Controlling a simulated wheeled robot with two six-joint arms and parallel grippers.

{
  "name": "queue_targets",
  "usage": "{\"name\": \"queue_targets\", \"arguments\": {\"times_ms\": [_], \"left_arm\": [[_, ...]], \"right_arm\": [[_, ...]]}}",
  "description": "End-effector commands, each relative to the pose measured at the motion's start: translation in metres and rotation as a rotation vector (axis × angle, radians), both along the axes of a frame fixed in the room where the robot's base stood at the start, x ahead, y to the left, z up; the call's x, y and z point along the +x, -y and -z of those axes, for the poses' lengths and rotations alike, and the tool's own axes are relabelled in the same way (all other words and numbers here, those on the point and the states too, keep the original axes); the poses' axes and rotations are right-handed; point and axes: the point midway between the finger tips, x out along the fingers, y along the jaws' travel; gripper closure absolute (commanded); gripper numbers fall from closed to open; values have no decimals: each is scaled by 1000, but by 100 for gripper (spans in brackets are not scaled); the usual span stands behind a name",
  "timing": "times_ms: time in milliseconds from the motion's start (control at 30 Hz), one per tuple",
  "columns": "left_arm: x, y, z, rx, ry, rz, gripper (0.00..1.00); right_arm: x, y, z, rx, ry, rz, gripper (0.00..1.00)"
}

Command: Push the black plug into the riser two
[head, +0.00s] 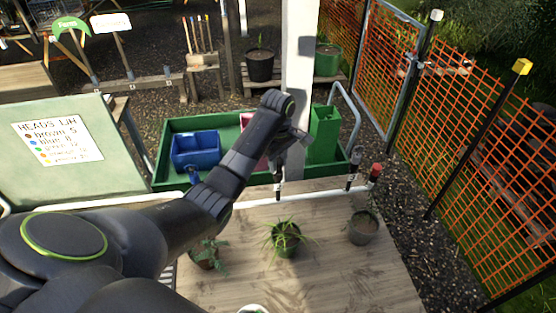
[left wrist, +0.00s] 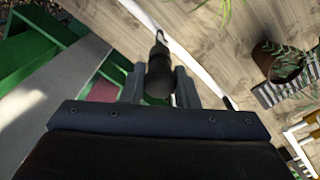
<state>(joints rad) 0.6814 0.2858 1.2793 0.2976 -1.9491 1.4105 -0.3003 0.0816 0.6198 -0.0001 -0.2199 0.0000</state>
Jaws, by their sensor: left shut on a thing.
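My left gripper (head: 279,168) points down over the back edge of the wooden table. In the left wrist view the same gripper (left wrist: 161,84) has its two fingers on either side of a black plug (left wrist: 159,68) and is shut on it. The plug's far end points at the white pipe (left wrist: 195,68). In the head view the white pipe (head: 318,196) runs along the table's back edge. A dark upright piece (head: 279,190) stands at the pipe below the gripper; I cannot tell plug from riser there, nor how deep the plug sits. My right gripper is out of view.
Further right on the pipe stand a grey-topped upright (head: 352,155) and a red-topped one (head: 375,172). Potted plants (head: 286,240) stand on the table (head: 330,275). Behind are a green tray (head: 176,127) with a blue bin (head: 195,149) and a white post (head: 299,60).

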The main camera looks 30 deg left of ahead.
Motion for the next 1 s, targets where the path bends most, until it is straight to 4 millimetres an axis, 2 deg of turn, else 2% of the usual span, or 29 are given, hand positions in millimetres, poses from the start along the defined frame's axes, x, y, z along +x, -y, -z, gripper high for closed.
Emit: {"name": "queue_targets", "arguments": {"times_ms": [1000], "left_arm": [[0, 0, 11, 0, 0, 0, 94]], "right_arm": [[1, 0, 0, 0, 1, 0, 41]]}}
